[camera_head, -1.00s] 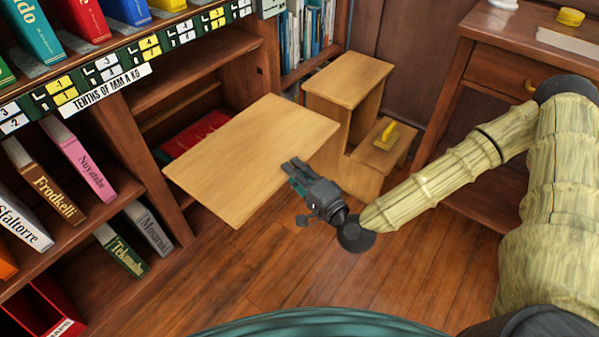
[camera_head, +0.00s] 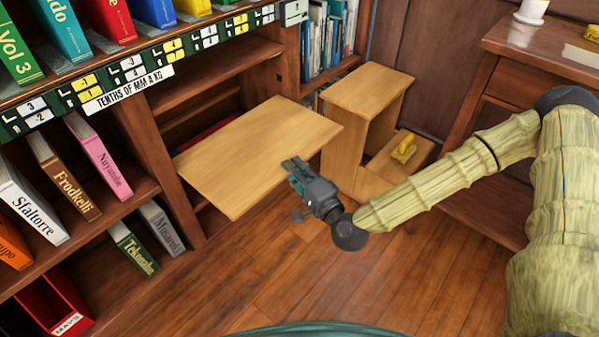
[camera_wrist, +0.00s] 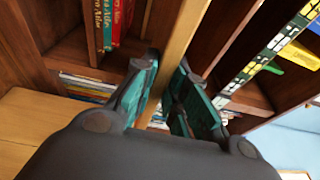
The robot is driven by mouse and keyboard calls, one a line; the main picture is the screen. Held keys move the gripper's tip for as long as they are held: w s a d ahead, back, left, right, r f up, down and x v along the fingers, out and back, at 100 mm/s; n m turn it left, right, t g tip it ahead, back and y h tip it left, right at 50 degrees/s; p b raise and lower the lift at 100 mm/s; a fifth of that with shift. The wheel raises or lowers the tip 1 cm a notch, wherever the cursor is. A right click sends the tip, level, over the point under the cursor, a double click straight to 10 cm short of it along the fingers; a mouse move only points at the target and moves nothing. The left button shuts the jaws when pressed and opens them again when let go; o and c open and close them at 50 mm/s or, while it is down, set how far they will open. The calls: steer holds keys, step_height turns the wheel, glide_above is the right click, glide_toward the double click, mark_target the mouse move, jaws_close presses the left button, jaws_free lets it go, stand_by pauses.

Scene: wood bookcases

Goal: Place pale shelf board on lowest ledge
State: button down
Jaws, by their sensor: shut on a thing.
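The pale shelf board (camera_head: 250,155) is held out level in front of the open middle bay of the bookcase, its far left part close to the bay's opening. My gripper (camera_head: 290,170) is shut on the board's near right edge. In the wrist view the two teal-padded fingers (camera_wrist: 168,100) sit on either side of the board's thin edge (camera_wrist: 183,45). The bay holds an upper shelf (camera_head: 215,75). The lowest ledge is mostly hidden behind the board, so I cannot tell how far the board is from it.
A wooden step stool (camera_head: 345,110) with a yellow object (camera_head: 404,150) stands just right of the board. Shelves with books (camera_head: 60,180) flank the bay at left. A wooden desk (camera_head: 500,90) stands at right. The floor (camera_head: 300,270) in front is clear.

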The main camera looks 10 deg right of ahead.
mark_target(239, 132)
steer(key=shift+w+a+b, duration=0.55)
steer(key=shift+w+a, duration=1.6)
steer(key=shift+w, duration=0.8)
steer(key=shift+w+a+b, duration=0.6)
steer(key=shift+w+a, duration=1.5)
steer(key=shift+w, duration=0.8)
steer(key=shift+w+a+b, duration=0.55)
steer(key=shift+w+a, duration=1.6)
steer(key=shift+w, duration=0.8)
steer(key=shift+w+a+f+b, duration=0.15)
steer(key=shift+f+b, duration=0.25)
steer(key=shift+f, duration=0.25)
steer(key=shift+w+a+f+b, duration=0.1)
steer(key=shift+f+b, duration=0.3)
steer(key=shift+f, duration=0.25)
steer(key=c, duration=1.4)
jaws_free()
steer(key=shift+o, duration=0.2)
steer(key=shift+d+f, duration=0.1)
steer(key=shift+f, duration=0.1)
steer(key=v, duration=1.2)
steer(key=shift+r, duration=0.1)
